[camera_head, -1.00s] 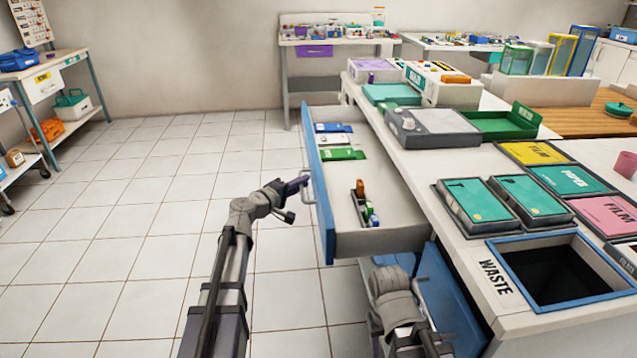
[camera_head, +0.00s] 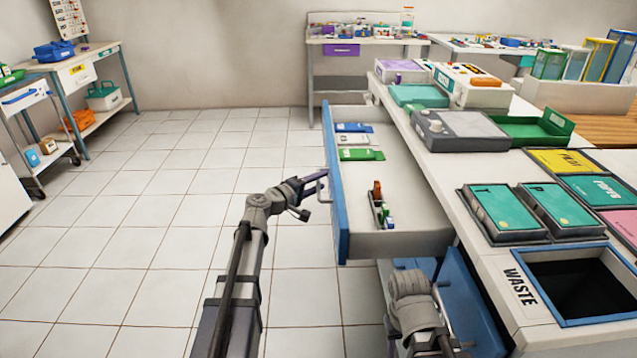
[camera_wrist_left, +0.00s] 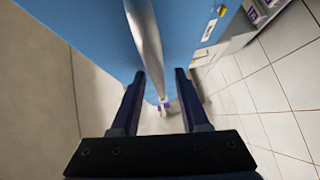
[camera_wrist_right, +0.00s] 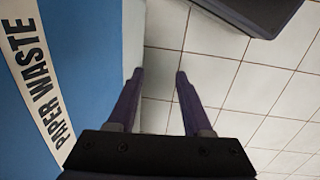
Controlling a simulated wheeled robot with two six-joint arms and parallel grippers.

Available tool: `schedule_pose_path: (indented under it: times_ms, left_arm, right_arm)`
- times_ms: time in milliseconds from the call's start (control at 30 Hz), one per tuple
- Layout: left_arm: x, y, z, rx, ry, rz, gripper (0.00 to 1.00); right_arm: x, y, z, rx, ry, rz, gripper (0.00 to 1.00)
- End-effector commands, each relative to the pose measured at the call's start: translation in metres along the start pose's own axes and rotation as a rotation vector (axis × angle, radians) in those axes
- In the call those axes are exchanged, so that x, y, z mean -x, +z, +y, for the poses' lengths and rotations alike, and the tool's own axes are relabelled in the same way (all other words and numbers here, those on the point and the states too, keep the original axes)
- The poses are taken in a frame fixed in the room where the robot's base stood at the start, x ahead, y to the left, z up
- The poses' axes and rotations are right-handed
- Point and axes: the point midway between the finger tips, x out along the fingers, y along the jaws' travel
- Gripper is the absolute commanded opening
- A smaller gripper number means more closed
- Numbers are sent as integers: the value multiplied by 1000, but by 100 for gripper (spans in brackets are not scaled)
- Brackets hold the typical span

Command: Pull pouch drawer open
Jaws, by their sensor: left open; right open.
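The pouch drawer (camera_head: 402,244) stands pulled well out from the white counter, with a blue front (camera_head: 336,190) and a light interior. Flat packets (camera_head: 356,141) in blue, white and green lie toward its far end, and a small holder with colored items (camera_head: 380,206) lies nearer. My left gripper (camera_head: 318,178) is at the handle on the drawer's blue front. In the left wrist view its fingers (camera_wrist_left: 160,85) are apart, with the metal handle bar (camera_wrist_left: 146,45) running between them. My right gripper (camera_wrist_right: 155,85) is open and empty, low beside a blue panel marked PAPER WASTE (camera_wrist_right: 62,60).
The counter bears a waste opening (camera_head: 580,285), teal boxes (camera_head: 505,210) and a grey device (camera_head: 460,130). A blue-fronted lower compartment (camera_head: 465,300) is below the drawer. Tiled floor (camera_head: 170,200) is clear to the left. A cart (camera_head: 35,130) stands at the far left.

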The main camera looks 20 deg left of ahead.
Motion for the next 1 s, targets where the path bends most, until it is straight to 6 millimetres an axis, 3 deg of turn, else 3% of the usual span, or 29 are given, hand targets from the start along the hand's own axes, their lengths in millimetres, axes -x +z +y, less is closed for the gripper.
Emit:
schedule_pose_path:
  times_ms: [233,500,700,1000]
  left_arm:
    - [6,0,1,0,0,1,45]
    - [50,1,1,1,0,3,45]
    - [73,0,0,1,0,2,45]
    - [78,0,0,0,0,0,45]
  right_arm:
    - [1,0,0,0,0,0,50]
    - [8,0,1,0,-1,0,50]
    - [11,1,1,-1,-2,0,50]
    - [11,1,1,-1,-2,0,50]
